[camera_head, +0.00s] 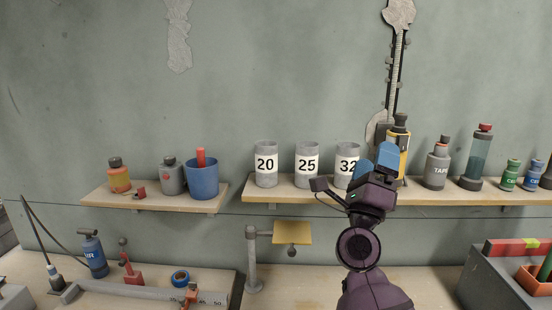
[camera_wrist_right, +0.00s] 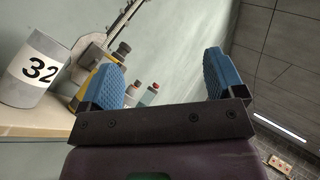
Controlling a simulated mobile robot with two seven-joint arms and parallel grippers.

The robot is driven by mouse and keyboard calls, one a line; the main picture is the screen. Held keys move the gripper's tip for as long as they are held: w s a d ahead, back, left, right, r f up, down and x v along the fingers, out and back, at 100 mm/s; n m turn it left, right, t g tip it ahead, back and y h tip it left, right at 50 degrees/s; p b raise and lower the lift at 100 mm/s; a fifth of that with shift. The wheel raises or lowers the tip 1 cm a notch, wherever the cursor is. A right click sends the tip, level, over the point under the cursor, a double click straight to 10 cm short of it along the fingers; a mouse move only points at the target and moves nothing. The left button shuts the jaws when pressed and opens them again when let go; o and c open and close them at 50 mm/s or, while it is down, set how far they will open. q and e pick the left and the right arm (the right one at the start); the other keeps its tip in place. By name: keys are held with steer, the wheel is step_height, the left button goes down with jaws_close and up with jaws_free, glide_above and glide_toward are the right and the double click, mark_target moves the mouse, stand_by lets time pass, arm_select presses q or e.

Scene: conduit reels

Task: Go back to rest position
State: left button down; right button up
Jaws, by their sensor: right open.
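My right gripper (camera_head: 376,162) is raised in front of the shelf, near the cup labelled 32 (camera_head: 346,160). In the right wrist view its two blue fingers (camera_wrist_right: 165,78) stand wide apart with nothing between them. The cup labelled 32 also shows at the left of that view (camera_wrist_right: 36,70), outside the fingers. In the head view the gripper partly hides this cup and the yellow bottle (camera_head: 398,140) behind. The cups labelled 20 (camera_head: 266,165) and 25 (camera_head: 306,165) stand upright to its left. My left gripper is not in view.
The right shelf (camera_head: 450,194) also bears several bottles. The left shelf (camera_head: 120,200) holds a blue cup (camera_head: 202,180) and small containers. Below are a yellow plate on a post (camera_head: 291,233), a grey conduit (camera_head: 150,291) and a grey box (camera_head: 500,280) at the right.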

steer(key=s+f+n+g+y, duration=0.3)
steer(key=f+n+y, duration=0.5)
steer(key=f+n, duration=0.6)
steer(key=s+f+n+g+y, duration=0.2)
steer(key=f+n+y, duration=0.5)
steer(key=f+n, duration=0.65)
steer(key=s+d+f+n+g+h, duration=0.1)
steer(key=s+d+f+g, duration=0.2)
steer(key=s+f, duration=0.7)
steer(key=s+d+f+n+g+h, duration=0.1)
steer(key=s+d+f+g, duration=0.3)
steer(key=s+f, duration=0.7)
steer(key=shift+s+d+f+h, duration=0.2)
steer(key=shift+s+d+h, duration=0.55)
steer(key=shift+d, duration=0.3)
